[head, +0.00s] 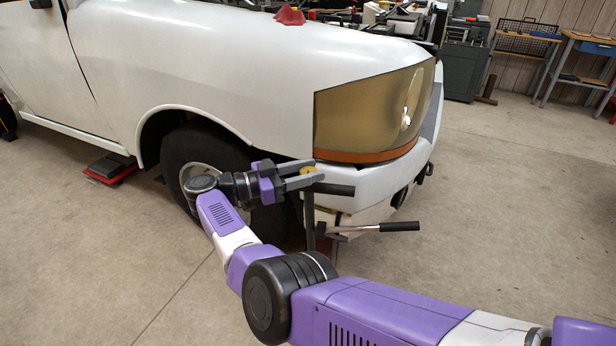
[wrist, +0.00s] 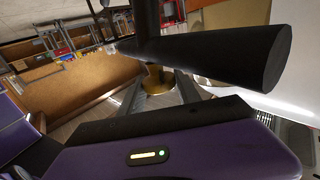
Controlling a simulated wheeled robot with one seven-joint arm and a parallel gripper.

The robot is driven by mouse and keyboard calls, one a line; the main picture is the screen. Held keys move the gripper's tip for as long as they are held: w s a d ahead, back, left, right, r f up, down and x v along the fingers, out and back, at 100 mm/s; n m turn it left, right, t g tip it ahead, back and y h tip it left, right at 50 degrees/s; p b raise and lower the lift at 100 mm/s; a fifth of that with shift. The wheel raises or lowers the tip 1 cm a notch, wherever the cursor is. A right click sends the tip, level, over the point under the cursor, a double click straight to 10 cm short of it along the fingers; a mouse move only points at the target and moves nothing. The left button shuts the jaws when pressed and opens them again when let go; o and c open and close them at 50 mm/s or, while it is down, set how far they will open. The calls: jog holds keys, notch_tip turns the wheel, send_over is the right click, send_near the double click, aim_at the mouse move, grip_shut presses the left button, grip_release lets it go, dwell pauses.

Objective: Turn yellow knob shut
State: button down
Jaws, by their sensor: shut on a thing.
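The yellow knob (head: 307,170) is a small round piece beside the truck's front bumper, below the headlight. It also shows in the wrist view (wrist: 157,82), brassy, on a dark post. My gripper (head: 308,174) reaches it from the left, with its two grey fingers on either side of the knob, shut on it. In the wrist view the fingers (wrist: 157,92) run up to the knob from below. A black bar handle (head: 334,189) sticks out to the right close to the knob and crosses the upper part of the wrist view. The knob is partly hidden by the fingers.
The white truck (head: 225,70) stands close behind the gripper, its headlight (head: 370,110) just above. A second handle with a black grip (head: 399,226) juts right, lower down. A workbench (head: 585,50) stands at the back right. The floor to the right is clear.

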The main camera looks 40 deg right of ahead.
aim_at(301, 173)
jog(key=shift+s, duration=0.1)
jog(key=c, duration=0.9)
grip_release()
jog(key=shift+o, duration=0.2)
jog(key=shift+a, duration=0.1)
jog(key=shift+b+v, duration=2.7)
jog(key=shift+v, duration=1.05)
